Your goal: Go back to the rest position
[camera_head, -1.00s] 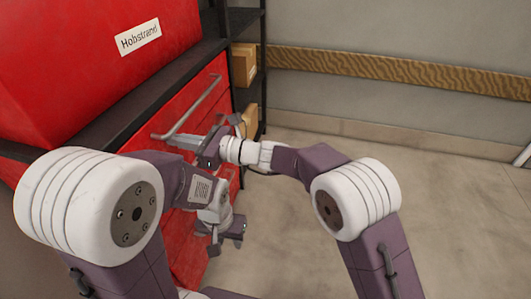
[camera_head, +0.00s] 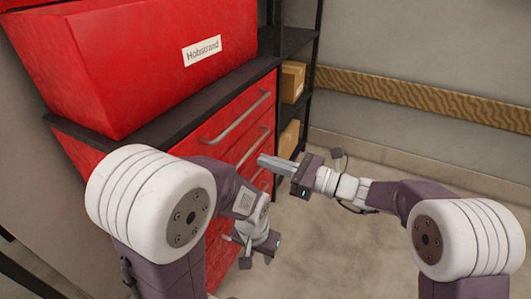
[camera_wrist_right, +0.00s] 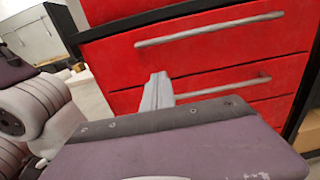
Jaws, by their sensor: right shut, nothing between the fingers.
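My right gripper (camera_head: 267,161) is shut and empty, pointing left toward the red drawer cabinet (camera_head: 222,160). It appears in front of the drawers and apart from the top drawer's handle (camera_head: 238,117). In the right wrist view its closed fingers (camera_wrist_right: 157,92) stand before the red drawer fronts (camera_wrist_right: 225,52), with nothing between them. My left gripper (camera_head: 247,252) hangs lower, in front of the cabinet's lower part. Its fingers are small and partly hidden by its own wrist, so I cannot tell if they are open.
A red box labelled Hobstrand (camera_head: 130,70) sits on the cabinet's dark top. A black shelf (camera_head: 299,60) with cardboard boxes (camera_head: 291,83) stands beside it. A wall with a wooden rail (camera_head: 420,98) is behind. The floor at the right (camera_head: 345,250) is clear.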

